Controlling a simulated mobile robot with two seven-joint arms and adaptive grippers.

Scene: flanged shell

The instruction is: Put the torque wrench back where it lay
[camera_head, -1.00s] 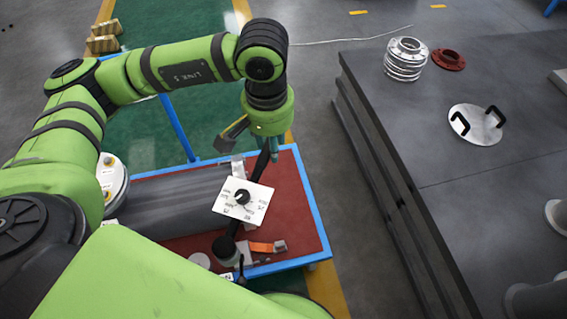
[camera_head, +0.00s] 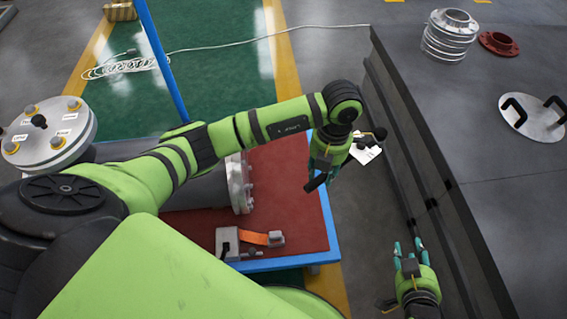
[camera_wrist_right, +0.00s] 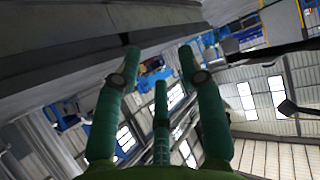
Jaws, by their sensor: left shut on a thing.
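My left gripper (camera_head: 329,160) is shut on the torque wrench, a dark tool seen mostly edge-on. One black end (camera_head: 315,184) sticks out at the lower left of the fingers; the other dark end (camera_head: 378,134) shows at the upper right. A white card (camera_head: 367,153) with dark marks sits by that end. The gripper hides the middle of the wrench. It is above the right edge of the red-topped cart (camera_head: 290,180). My right gripper (camera_head: 409,248) is low beside the bench, open and empty; its spread fingers show in the right wrist view (camera_wrist_right: 158,65).
A grey bench (camera_head: 480,150) stands at right, with a metal bellows (camera_head: 448,38), red flange (camera_head: 499,43) and handled disc (camera_head: 532,117). A round lid (camera_head: 48,135) stands left.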

